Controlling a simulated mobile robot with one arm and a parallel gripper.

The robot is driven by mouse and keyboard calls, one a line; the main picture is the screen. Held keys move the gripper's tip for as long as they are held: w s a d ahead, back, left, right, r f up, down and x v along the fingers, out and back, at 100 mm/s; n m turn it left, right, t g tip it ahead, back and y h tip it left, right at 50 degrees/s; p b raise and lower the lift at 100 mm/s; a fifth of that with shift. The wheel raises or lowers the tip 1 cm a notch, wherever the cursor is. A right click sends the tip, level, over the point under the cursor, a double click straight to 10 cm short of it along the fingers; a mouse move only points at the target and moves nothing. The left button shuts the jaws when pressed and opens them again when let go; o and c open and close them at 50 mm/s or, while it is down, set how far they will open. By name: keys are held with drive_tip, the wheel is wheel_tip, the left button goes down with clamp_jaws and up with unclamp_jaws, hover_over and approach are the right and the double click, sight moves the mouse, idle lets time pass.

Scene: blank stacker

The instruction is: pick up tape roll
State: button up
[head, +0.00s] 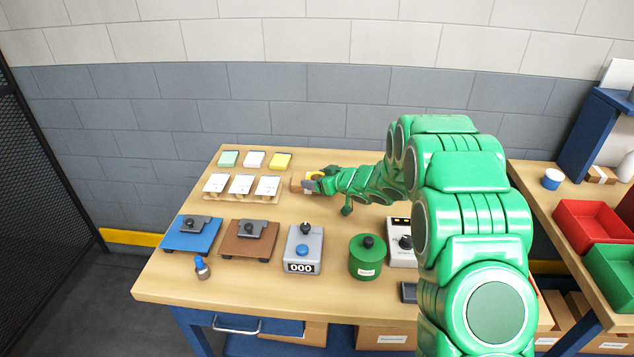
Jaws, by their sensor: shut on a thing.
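My green arm reaches left over the wooden workbench (205,283). My gripper (311,183) is low over the bench, right of the white cards, and is shut on a small tan thing (298,182). The jaws hide much of this thing, with a bit of yellow beside them. I cannot tell whether it is the tape roll, or whether it touches the bench. A round blue and white thing (552,179), which looks like a roll, stands on the right bench, apart from my gripper.
Card stacks (254,160) and a wooden holder with white cards (241,187) are left of my gripper. In front stand a blue plate device (190,233), a brown one (247,240), a grey counter (303,250) and a green canister (366,258). Red (590,222) and green bins are right.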

drive_tip(key=shift+r, duration=0.5)
wheel_tip(320, 180, up, 2)
drive_tip(key=shift+r, duration=0.15)
drive_tip(key=s+d+r, duration=0.4)
drive_tip(key=s+r, duration=0.6)
drive_tip(key=s, duration=0.3)
drive_tip(key=w+a+f+n+g, duration=0.1)
drive_tip(key=w, duration=0.2)
drive_tip(key=w+a+f+n+g+y, duration=0.1)
drive_tip(key=w+a+n+g, duration=0.1)
drive_tip(key=w, duration=0.2)
drive_tip(key=w+a+f+n+g+y, duration=0.1)
drive_tip(key=w+a+f, duration=0.1)
drive_tip(key=w, duration=0.2)
drive_tip(key=shift+w+a+g, duration=0.25)
drive_tip(key=shift+g, duration=0.05)
drive_tip(key=shift+w+a+f, duration=0.2)
drive_tip(key=shift+w+f, duration=0.5)
drive_tip(key=shift+f, duration=0.2)
drive_tip(key=shift+w+a+f, duration=0.25)
drive_tip(key=shift+w+f, duration=0.45)
drive_tip(key=shift+f, duration=0.2)
drive_tip(key=shift+w+a+f, duration=0.2)
drive_tip(key=shift+w+f, duration=0.5)
drive_tip(key=shift+f, duration=0.2)
drive_tip(key=shift+w+f, duration=0.1)
drive_tip(key=shift+f, duration=0.1)
drive_tip(key=shift+w+f, duration=0.1)
drive_tip(key=shift+f, duration=1.55)
